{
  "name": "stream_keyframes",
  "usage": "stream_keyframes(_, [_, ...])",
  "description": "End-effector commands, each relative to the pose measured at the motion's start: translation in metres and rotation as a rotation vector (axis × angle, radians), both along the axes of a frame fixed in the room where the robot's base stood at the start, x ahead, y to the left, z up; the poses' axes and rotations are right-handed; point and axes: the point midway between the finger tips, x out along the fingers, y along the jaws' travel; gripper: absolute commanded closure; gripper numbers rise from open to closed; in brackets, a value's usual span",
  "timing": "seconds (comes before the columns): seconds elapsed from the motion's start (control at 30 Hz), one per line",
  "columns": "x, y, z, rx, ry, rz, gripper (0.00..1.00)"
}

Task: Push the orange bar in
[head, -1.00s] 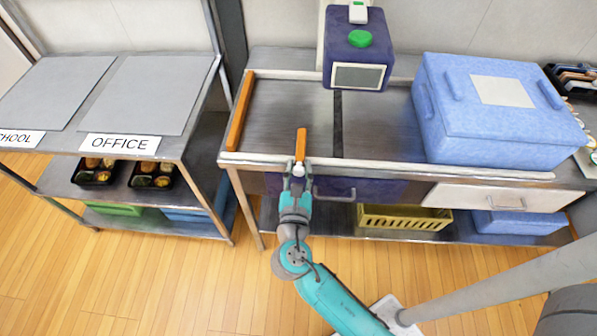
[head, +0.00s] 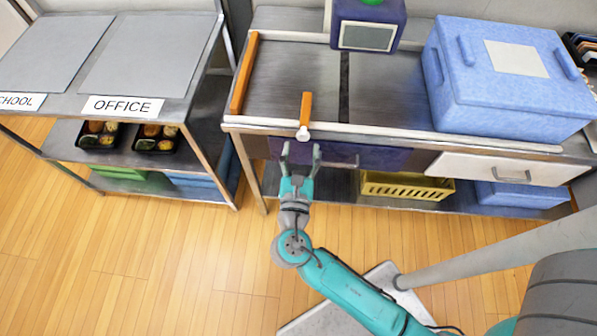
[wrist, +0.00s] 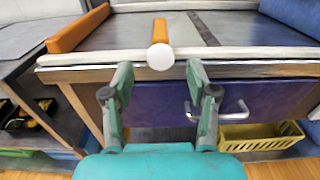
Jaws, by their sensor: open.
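The orange bar (head: 306,108) lies on the steel counter top with a round white knob (head: 303,133) at its near end. The bar crosses the white front rail, and the knob stands out at the counter's front edge. In the wrist view the bar (wrist: 160,31) points away from me and the knob (wrist: 160,56) faces me. My gripper (head: 301,148) is open and empty, just in front of and below the knob, apart from it. In the wrist view its fingers (wrist: 158,75) stand to either side of the knob's line.
A longer orange rail (head: 244,75) runs along the counter's left edge. A purple drawer (head: 378,156) with a metal handle sits under the counter, close to my fingers. A blue box (head: 490,105) stands on the right; the counter behind the bar is clear.

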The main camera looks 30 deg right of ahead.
Motion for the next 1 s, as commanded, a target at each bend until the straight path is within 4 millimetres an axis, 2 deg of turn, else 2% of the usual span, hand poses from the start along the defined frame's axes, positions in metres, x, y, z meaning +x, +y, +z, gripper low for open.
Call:
stream_keyframes(0.23, [-0.027, 0.021, 0.000, -0.001, 0.000, 0.004, 0.42])
stream_keyframes(0.5, [-0.047, 0.034, 0.000, -0.001, 0.001, 0.002, 0.42])
stream_keyframes(1.0, [-0.052, 0.037, 0.000, -0.001, -0.001, -0.001, 0.42])
